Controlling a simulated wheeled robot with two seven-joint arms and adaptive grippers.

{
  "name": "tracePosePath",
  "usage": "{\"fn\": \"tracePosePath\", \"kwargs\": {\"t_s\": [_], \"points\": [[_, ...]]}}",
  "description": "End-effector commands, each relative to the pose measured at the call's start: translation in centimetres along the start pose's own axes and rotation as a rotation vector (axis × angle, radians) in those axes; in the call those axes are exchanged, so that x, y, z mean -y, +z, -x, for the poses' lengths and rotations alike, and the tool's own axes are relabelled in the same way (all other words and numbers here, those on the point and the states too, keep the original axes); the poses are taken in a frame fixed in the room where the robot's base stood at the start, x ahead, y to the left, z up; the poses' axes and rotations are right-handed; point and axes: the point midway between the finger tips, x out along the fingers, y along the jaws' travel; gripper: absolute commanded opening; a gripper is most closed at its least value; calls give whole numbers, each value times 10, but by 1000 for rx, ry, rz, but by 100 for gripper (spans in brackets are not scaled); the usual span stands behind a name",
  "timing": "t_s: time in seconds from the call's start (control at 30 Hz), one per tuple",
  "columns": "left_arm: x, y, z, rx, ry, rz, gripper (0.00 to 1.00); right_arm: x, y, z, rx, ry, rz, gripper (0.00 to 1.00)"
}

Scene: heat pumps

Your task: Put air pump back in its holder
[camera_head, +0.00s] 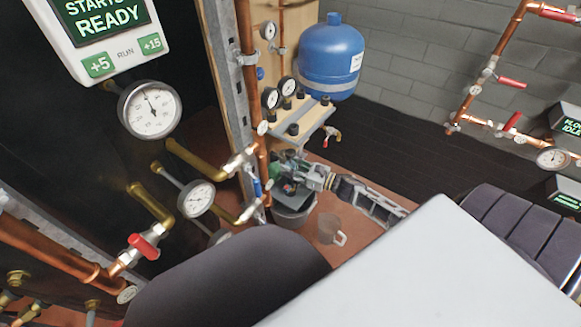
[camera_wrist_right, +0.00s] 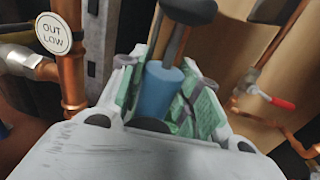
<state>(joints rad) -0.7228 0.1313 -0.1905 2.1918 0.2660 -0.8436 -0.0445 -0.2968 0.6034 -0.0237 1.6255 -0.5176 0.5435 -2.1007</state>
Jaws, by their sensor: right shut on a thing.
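In the head view my right gripper (camera_head: 291,172) reaches in from the right, low beside the copper pipes and above a grey bucket. In the right wrist view the gripper (camera_wrist_right: 172,82) has its green-padded fingers around a blue cylinder with a dark shaft, which appears to be the air pump (camera_wrist_right: 160,92). It is shut on this thing. The pump is too small and covered to make out in the head view. I cannot pick out its holder for certain. My left gripper is not in view.
The grey bucket (camera_head: 294,217) and a clear mug (camera_head: 330,229) stand on the reddish floor below the gripper. A blue tank (camera_head: 331,57) stands behind a gauge manifold (camera_head: 303,118). Copper pipe (camera_wrist_right: 70,60) with an "OUT LOW" tag (camera_wrist_right: 53,34) is close at left in the wrist view.

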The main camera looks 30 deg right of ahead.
Motion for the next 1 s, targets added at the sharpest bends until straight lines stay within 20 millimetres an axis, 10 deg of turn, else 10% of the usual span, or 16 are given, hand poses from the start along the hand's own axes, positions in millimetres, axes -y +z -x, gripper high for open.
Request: {"fn": "tracePosePath", "kwargs": {"t_s": [0.97, 1.0], "points": [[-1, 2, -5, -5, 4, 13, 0, 0, -6, -1, 3, 0, 1, 0], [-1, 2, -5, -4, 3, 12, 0, 0, -6, -1, 3, 0, 1, 36]]}}
